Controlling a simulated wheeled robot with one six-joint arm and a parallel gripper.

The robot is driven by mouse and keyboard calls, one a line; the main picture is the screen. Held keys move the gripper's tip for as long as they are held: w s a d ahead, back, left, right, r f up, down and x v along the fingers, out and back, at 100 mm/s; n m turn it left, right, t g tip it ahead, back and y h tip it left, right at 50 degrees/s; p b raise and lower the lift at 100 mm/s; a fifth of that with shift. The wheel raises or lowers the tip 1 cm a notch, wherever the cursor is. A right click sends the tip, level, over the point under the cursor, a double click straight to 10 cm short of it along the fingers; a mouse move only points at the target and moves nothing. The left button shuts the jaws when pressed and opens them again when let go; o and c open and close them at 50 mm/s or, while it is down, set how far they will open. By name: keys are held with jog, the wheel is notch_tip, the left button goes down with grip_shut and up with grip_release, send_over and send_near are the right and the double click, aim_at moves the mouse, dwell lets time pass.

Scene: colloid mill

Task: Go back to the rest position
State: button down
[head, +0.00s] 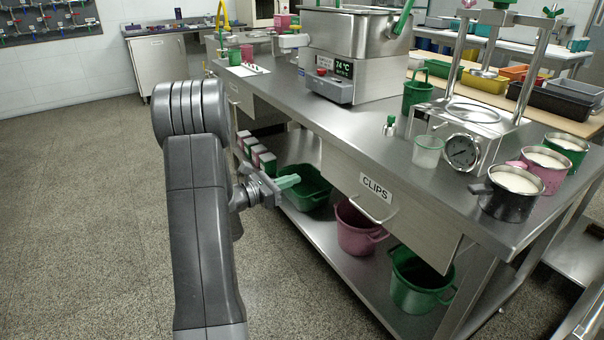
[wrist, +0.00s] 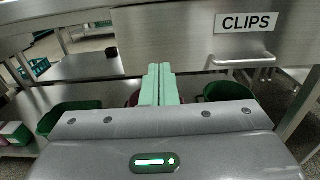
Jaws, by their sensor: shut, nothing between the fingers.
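My gripper (head: 289,181) has pale green fingers and is at the end of my grey arm, left of the steel bench's front side in the head view. In the wrist view its two fingers (wrist: 160,84) lie together, shut and empty. They point toward the bench front beside the drawer labelled CLIPS (head: 377,197). That drawer and its handle also show at the upper right of the wrist view (wrist: 247,22). The fingers touch nothing that I can see.
The steel bench (head: 350,133) carries a water bath reading 74 °C (head: 340,72), a round gauge (head: 461,152) and several filled pots. The lower shelf holds a green tub (head: 309,192), a pink bucket (head: 357,235) and a green bucket (head: 416,285). The floor at left (head: 85,200) is clear.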

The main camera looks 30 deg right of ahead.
aim_at(338, 164)
jog(key=shift+a, duration=0.25)
jog(key=d, duration=0.4)
jog(key=d+b, duration=0.1)
jog(key=d, duration=0.4)
jog(key=w+d+b, duration=0.1)
jog(key=d, duration=0.3)
jog(key=shift+d, duration=0.25)
